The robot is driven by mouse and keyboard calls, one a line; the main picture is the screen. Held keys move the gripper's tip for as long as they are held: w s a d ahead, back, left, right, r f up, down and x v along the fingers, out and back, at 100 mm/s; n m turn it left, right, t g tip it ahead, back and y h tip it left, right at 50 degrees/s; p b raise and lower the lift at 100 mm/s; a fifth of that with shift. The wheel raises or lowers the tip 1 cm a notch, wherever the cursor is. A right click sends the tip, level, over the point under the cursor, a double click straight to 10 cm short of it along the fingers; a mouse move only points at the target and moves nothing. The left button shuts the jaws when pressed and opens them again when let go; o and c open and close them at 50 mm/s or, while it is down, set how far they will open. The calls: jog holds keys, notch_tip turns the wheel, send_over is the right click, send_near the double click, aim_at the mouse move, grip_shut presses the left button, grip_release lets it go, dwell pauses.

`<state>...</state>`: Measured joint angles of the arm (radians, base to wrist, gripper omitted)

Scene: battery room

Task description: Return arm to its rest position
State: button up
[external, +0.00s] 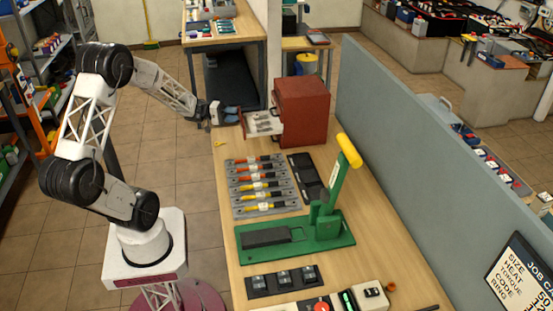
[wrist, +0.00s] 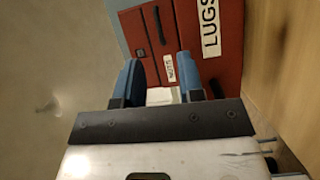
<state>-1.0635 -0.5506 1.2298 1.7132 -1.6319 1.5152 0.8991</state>
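My gripper (external: 232,114) is at the end of my outstretched arm, over the far left edge of the workbench, in front of the red drawer cabinet (external: 303,108). Its two blue fingers stand apart in the wrist view (wrist: 159,82), so it is open. A pale surface (wrist: 160,96) shows between the fingers; I cannot tell whether they touch it. A drawer (external: 262,123) of the cabinet is pulled out towards my gripper, with small grey items inside. In the wrist view, the red cabinet fronts (wrist: 215,70) carry labels, one reading LUGS.
The workbench (external: 222,180) holds a rack of colour-handled tools (external: 262,187) and a green press (external: 297,235) with a raised yellow-tipped lever. A grey partition (external: 430,150) runs along its right side. Shelves (external: 45,45) stand at the left. Floor between my base and the bench is clear.

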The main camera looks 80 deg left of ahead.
jog(key=w+d+r+m+g+h, duration=0.15)
jog(key=d+g, duration=0.25)
jog(key=d, duration=0.4)
jog(key=d+r+m+g, duration=0.2)
jog(key=d+r+g, duration=0.1)
jog(key=d, duration=0.5)
jog(key=d+r+m+g+h, duration=0.15)
jog(key=d+g, duration=0.25)
jog(key=d, duration=0.4)
jog(key=s+d+r+m+g+y, duration=0.1)
jog(key=s+d+r+m+y, duration=0.2)
jog(key=s+d+y, duration=0.2)
jog(key=s+d+r+m+g+y, duration=0.1)
jog(key=s+d+r+m+y, duration=0.2)
jog(key=s+d, duration=0.6)
jog(key=shift+d+m+g+y, duration=0.4)
jog(key=shift+d+m+y, duration=0.4)
jog(key=shift+y, duration=0.4)
